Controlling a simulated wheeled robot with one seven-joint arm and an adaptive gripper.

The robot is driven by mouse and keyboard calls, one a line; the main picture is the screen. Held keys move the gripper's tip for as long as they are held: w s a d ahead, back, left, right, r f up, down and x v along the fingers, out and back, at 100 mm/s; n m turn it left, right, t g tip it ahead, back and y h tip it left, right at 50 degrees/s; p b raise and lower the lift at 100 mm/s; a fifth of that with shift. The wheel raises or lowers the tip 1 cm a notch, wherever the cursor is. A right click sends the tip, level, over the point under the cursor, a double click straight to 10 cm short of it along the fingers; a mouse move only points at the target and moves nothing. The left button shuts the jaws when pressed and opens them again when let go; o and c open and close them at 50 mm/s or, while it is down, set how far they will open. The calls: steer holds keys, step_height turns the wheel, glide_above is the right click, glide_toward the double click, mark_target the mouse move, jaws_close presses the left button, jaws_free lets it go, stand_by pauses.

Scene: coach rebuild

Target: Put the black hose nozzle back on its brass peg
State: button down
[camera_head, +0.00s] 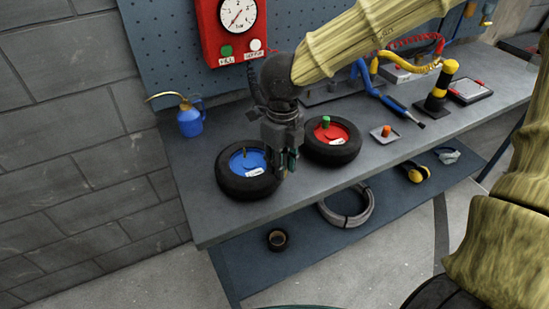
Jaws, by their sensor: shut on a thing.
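My gripper (283,172) points down over the bench between the blue-hubbed wheel and the red-hubbed wheel. It is shut on the black hose nozzle, which I can barely make out between the dark fingers. A thin black coiled hose (254,86) hangs below the red gauge box (233,30) and runs down behind my wrist. I cannot make out the nozzle's brass peg for certain; my arm covers part of the pegboard right of the gauge box.
The blue-hubbed wheel (232,184) and red-hubbed wheel (343,154) lie close to my gripper. A blue oil can (190,121) stands at left. A small tray with an orange peg (386,132), a blue tool (375,90) and a yellow-black post (440,88) are at right. The bench's front left is clear.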

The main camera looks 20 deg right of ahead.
steer(key=shift+s+r+p, duration=0.1)
steer(key=shift+r+p, duration=2.25)
steer(key=shift+p, duration=0.5)
